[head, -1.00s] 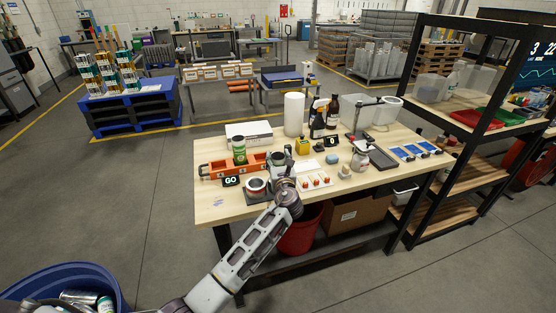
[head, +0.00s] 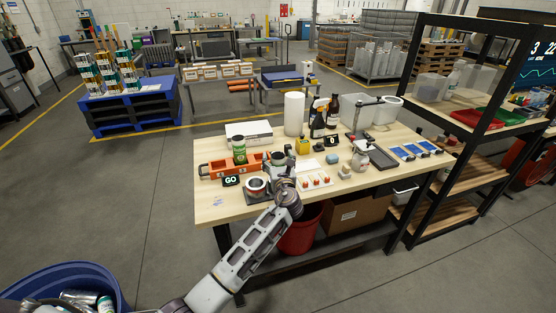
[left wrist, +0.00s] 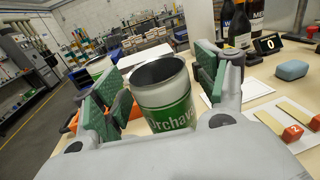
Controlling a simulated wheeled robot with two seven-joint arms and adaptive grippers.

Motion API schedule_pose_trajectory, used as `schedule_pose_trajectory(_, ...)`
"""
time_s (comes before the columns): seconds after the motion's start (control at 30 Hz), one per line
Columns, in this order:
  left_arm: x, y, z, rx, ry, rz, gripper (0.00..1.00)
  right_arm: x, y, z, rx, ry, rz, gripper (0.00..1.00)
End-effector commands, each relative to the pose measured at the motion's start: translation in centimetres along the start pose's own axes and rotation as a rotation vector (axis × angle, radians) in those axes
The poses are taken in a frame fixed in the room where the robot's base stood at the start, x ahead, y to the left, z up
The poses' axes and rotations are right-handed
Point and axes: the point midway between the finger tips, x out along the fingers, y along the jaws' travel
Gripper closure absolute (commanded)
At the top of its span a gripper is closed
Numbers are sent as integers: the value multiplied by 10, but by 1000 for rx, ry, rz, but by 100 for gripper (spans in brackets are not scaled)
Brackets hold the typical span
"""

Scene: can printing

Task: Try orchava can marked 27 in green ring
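An open-topped Orchava can (left wrist: 165,98), with a green and white label, stands between the green-padded fingers of my left gripper (left wrist: 160,85) in the left wrist view. The pads lie close to its sides; I cannot tell whether they press on it. No 27 is readable. In the head view my left gripper (head: 279,162) is over the worktable, beside the orange fixture (head: 218,168). A round ring-shaped piece (head: 256,184) sits on a dark plate in front of it. I cannot make out a green ring. My right gripper is out of view.
Another green-labelled can (head: 239,149) stands at the orange fixture, behind a GO sign (head: 231,181). A card with small red-ended pieces (head: 315,181) lies right of my gripper. Bottles (head: 332,110) and a white roll (head: 294,114) stand behind. The table's front left (head: 215,210) is clear.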

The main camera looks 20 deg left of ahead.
Motion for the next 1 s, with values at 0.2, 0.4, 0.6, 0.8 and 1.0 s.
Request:
schedule_pose_trajectory(0.2, 0, 0, 1, -1, -1, 0, 26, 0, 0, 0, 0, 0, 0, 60)
schedule_pose_trajectory(0.4, -2, 0, 1, -1, -2, 0, 26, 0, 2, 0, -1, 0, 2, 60)
schedule_pose_trajectory(0.6, -15, 0, 0, -1, -1, -1, 26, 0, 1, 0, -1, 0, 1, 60)
schedule_pose_trajectory(0.8, -37, 0, 0, 0, -2, -1, 26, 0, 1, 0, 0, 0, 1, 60)
schedule_pose_trajectory(1.0, -64, 0, 0, 0, 0, -2, 26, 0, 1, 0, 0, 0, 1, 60)
